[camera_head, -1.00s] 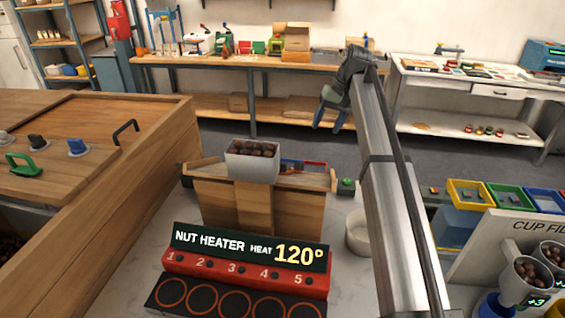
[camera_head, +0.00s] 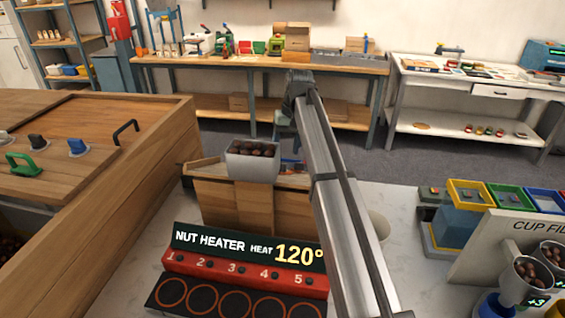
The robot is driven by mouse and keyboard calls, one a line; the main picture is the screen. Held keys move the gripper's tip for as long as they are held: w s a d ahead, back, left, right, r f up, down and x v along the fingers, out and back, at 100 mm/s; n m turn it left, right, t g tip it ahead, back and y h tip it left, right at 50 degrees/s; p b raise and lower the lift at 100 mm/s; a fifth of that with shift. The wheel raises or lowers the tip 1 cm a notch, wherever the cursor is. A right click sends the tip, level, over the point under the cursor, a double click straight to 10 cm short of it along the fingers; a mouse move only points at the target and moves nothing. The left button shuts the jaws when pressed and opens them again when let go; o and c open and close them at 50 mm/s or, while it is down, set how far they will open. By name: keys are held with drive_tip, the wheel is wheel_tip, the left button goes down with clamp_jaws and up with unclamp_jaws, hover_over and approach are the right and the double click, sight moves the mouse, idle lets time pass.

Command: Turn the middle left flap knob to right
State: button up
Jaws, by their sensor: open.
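On the wooden lid of the big box at the left stand several small knobs. A black knob (camera_head: 37,141) is between a blue knob (camera_head: 77,147) and a grey knob (camera_head: 4,138), which is cut by the left edge. I cannot tell for sure which one is the middle left flap knob. My gripper (camera_head: 283,126) is past the chestnut tray near the picture's centre, far right of the knobs. It is open and touches no knob; its fingers are small and partly hidden by my arm.
A green handle (camera_head: 23,164) and a black handle (camera_head: 125,131) rise from the lid. A white tray of chestnuts (camera_head: 250,168) sits on the wooden stand (camera_head: 235,205), near my arm. The nut heater (camera_head: 245,262) is in front. Cups of chestnuts (camera_head: 524,278) stand at the right.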

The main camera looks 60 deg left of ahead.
sight(284, 169)
drive_tip(key=shift+s+a+f, duration=0.1)
drive_tip(key=shift+s+f, duration=0.05)
drive_tip(key=shift+f, duration=0.9)
drive_tip(key=shift+s+a+f, duration=0.1)
drive_tip(key=shift+s+f, duration=0.1)
drive_tip(key=shift+f, duration=0.85)
drive_tip(key=shift+s+f, duration=0.15)
drive_tip(key=shift+f, duration=0.9)
drive_tip(key=shift+c, duration=0.4)
drive_tip(key=c, duration=1)
drive_tip(key=shift+o, duration=0.2)
